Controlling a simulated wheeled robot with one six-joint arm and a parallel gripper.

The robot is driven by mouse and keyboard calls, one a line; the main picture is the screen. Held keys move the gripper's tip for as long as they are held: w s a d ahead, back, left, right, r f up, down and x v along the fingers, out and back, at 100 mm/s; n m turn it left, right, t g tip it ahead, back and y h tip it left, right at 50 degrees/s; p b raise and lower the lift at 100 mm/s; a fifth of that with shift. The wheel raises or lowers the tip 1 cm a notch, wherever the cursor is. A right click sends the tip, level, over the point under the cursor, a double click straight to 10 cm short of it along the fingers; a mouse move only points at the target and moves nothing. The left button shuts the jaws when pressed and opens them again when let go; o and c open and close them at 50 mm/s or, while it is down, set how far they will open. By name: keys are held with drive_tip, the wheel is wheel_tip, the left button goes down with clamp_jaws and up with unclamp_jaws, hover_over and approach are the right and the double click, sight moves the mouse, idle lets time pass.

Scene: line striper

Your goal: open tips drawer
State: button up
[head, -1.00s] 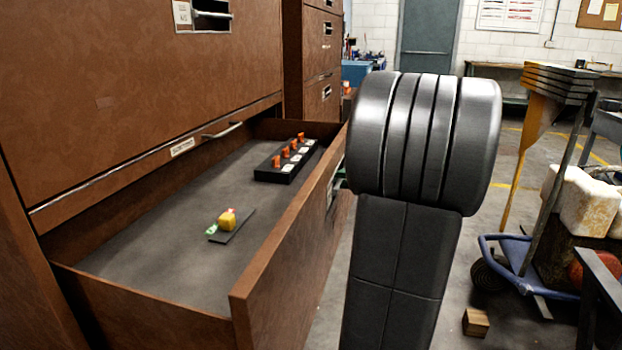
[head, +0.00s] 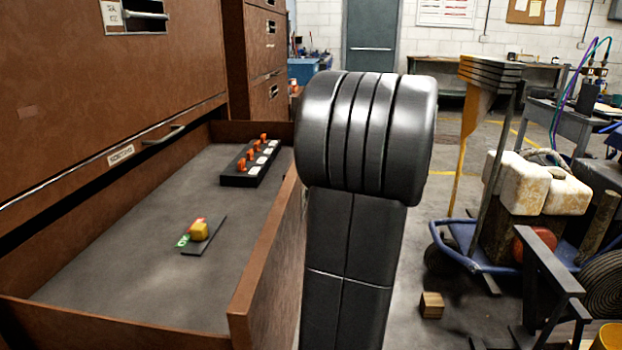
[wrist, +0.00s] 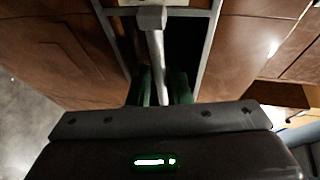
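A wide brown drawer (head: 262,262) stands pulled out of the brown cabinet in the head view. Its grey floor holds a black block with orange pegs and white labels (head: 250,162) and a small dark plate (head: 205,237) with a yellow piece (head: 199,231). I cannot read which drawer it is. In the wrist view my gripper (wrist: 162,90) has its green fingers on either side of a pale metal handle bar (wrist: 156,55) and appears shut on it. In the head view my arm hides the gripper and the drawer's handle.
A closed drawer face with a handle (head: 165,134) and label (head: 121,155) is above the open one. A blue-framed cart (head: 470,262) with white containers (head: 515,183) stands right. A small wooden block (head: 431,305) lies on the floor.

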drive_tip(key=p+v, duration=0.2)
drive_tip(key=v, duration=1.2)
drive_tip(key=shift+p, duration=0.35)
drive_tip(key=shift+a, duration=0.2)
drive_tip(key=b+x, duration=0.2)
drive_tip(key=x, duration=1.2)
drive_tip(key=shift+b, duration=0.3)
drive_tip(key=shift+d, duration=0.15)
